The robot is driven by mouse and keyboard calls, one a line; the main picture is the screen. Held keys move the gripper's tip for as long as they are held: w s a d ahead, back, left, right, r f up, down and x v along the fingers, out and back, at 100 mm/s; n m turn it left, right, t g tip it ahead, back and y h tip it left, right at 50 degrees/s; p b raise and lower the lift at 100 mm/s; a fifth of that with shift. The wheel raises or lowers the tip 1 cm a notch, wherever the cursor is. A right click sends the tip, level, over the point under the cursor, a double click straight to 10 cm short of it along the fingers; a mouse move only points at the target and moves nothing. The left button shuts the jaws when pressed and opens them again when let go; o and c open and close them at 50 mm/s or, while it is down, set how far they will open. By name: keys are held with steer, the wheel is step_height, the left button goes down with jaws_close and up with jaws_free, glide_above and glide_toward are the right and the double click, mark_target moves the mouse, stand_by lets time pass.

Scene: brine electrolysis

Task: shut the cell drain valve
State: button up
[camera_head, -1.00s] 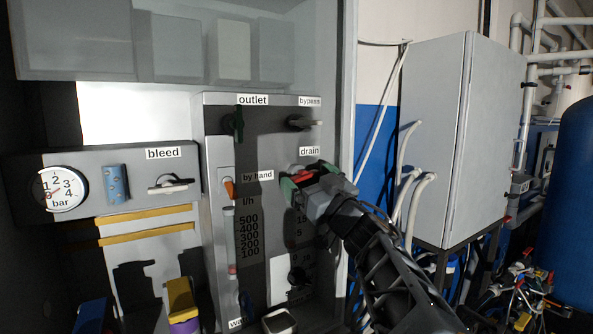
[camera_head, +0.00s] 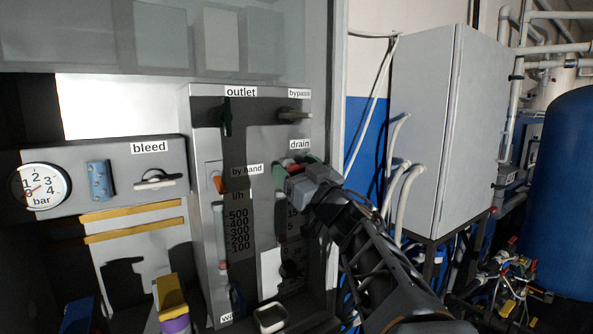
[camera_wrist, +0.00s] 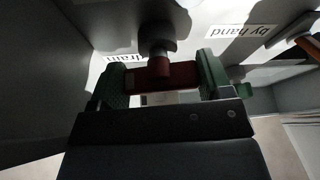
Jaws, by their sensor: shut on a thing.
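The drain valve has a red bar handle (camera_wrist: 150,79) on a round stem, seen in the wrist view. My gripper (camera_wrist: 162,82) has its green-padded fingers at the two ends of this handle and is shut on it. In the head view my gripper (camera_head: 295,168) is at the panel just below the "drain" label (camera_head: 300,143), and it hides most of the handle. The handle lies across between the fingers in the wrist view. Whether the valve is open or shut cannot be read directly.
The bypass valve (camera_head: 293,114) is just above, and the green outlet valve (camera_head: 227,117) is up to the left. The orange by-hand handle (camera_head: 218,184) is left of my gripper. A bleed valve (camera_head: 155,183) and a bar gauge (camera_head: 40,189) are farther left. A grey cabinet (camera_head: 425,130) stands right.

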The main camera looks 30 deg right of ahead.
steer(key=shift+a+m+h, duration=0.1)
steer(key=shift+m+h, duration=0.2)
steer(key=shift+m, duration=0.2)
steer(key=shift+c, duration=0.4)
steer(key=shift+m+h, duration=0.6)
steer(key=shift+m, duration=0.5)
steer(key=o, duration=0.9)
